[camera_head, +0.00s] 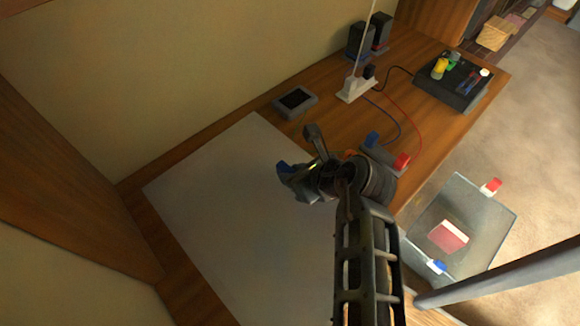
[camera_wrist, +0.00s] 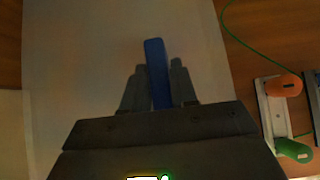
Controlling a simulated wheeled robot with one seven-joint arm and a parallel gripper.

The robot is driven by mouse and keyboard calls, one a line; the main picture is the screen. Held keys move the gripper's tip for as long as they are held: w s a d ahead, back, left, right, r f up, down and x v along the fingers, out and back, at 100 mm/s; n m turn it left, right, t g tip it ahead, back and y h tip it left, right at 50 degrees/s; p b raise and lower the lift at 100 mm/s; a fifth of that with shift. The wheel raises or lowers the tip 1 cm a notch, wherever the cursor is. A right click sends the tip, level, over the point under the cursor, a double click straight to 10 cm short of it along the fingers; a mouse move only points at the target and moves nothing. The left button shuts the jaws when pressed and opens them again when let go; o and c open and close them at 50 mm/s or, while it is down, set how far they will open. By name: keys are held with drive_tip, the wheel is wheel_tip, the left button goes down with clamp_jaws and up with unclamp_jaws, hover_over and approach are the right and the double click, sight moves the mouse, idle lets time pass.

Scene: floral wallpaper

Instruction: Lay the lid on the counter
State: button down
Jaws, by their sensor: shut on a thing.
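My gripper (camera_head: 292,178) is over the white sheet on the wooden counter (camera_head: 225,137), left of the middle of the counter. It is shut on a narrow blue piece (camera_head: 283,167). In the wrist view the blue piece (camera_wrist: 157,72) stands between the two grey fingers (camera_wrist: 158,85) and reaches past their tips. Only a thin bar of it shows, so I cannot tell whether it is the lid. The gripper body hides the rest. I cannot tell whether the blue piece touches the sheet.
The white sheet (camera_head: 215,215) is bare around my gripper. Behind it are a small grey device (camera_head: 295,101), a white stand (camera_head: 356,90) and a black box (camera_head: 455,85) with cables. A clear bin (camera_head: 478,215) with red and blue clips is at right.

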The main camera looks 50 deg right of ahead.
drive_tip(key=shift+w+f, duration=0.1)
drive_tip(key=shift+f, duration=0.75)
drive_tip(key=shift+d+f, duration=0.1)
drive_tip(key=shift+f, duration=2)
drive_tip(key=shift+f, duration=0.15)
drive_tip(key=c, duration=0.8)
unclamp_jaws()
drive_tip(key=shift+f, duration=0.1)
drive_tip(key=shift+v, duration=3.95)
